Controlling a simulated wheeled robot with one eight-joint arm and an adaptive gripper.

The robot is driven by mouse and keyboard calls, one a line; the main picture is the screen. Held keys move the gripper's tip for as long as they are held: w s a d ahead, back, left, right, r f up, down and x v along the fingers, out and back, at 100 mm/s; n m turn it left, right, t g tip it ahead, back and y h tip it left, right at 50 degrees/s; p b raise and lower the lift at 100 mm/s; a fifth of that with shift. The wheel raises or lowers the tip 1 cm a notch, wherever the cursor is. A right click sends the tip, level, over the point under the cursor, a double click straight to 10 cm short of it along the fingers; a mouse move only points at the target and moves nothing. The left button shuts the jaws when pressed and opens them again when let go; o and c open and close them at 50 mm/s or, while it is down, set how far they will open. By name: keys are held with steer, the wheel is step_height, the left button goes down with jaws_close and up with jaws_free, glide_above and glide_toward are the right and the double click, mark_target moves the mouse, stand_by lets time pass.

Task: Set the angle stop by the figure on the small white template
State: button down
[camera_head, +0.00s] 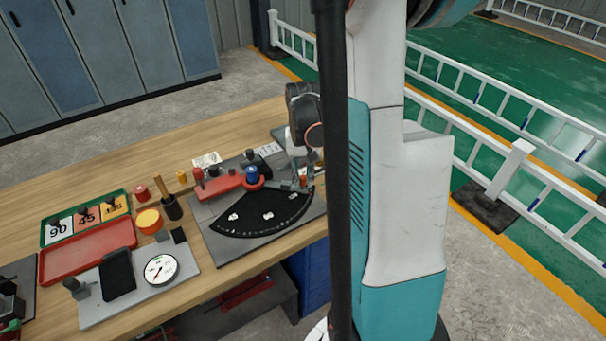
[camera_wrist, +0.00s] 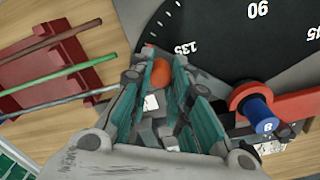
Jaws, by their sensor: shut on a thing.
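A black fan-shaped angle dial (camera_head: 258,219) lies on a grey plate on the bench; the wrist view shows its 135, 90 and 45 marks. My gripper (camera_head: 299,183) is at the dial's right end in the head view. In the wrist view its teal fingers (camera_wrist: 160,100) are closed around a grey piece with an orange-red knob (camera_wrist: 160,74), beside the 135 mark; this looks like the angle stop. The fingers hide much of it. A red arm (camera_head: 222,187) with a blue knob (camera_wrist: 258,112) sits at the dial's pivot side. A white template (camera_head: 58,230) marked 90 stands in a green tray.
Red 45 (camera_head: 87,216) and orange 135 (camera_head: 115,206) templates share the green tray. A red tray (camera_head: 88,252), a round gauge (camera_head: 161,269) and a black cup (camera_head: 172,207) stand left of the dial. A red rack (camera_wrist: 55,62) with bars lies near my gripper.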

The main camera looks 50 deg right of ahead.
steer(key=shift+s+a+m, duration=0.45)
steer(key=shift+a+m, duration=0.05)
steer(key=shift+a, duration=0.2)
steer(key=a+m, duration=0.1)
steer(key=a, duration=0.1)
steer(key=s+a+m, duration=0.1)
steer(key=a+m, duration=0.1)
steer(key=s+a+m, duration=0.1)
steer(key=a+m, duration=0.1)
steer(key=shift+a, duration=0.35)
steer(key=shift+a+m+b, duration=0.3)
steer(key=shift+a+m, duration=1.1)
steer(key=shift+a, duration=0.1)
steer(key=c, duration=1.5)
jaws_free()
steer(key=shift+o, duration=0.2)
steer(key=shift+w, duration=0.1)
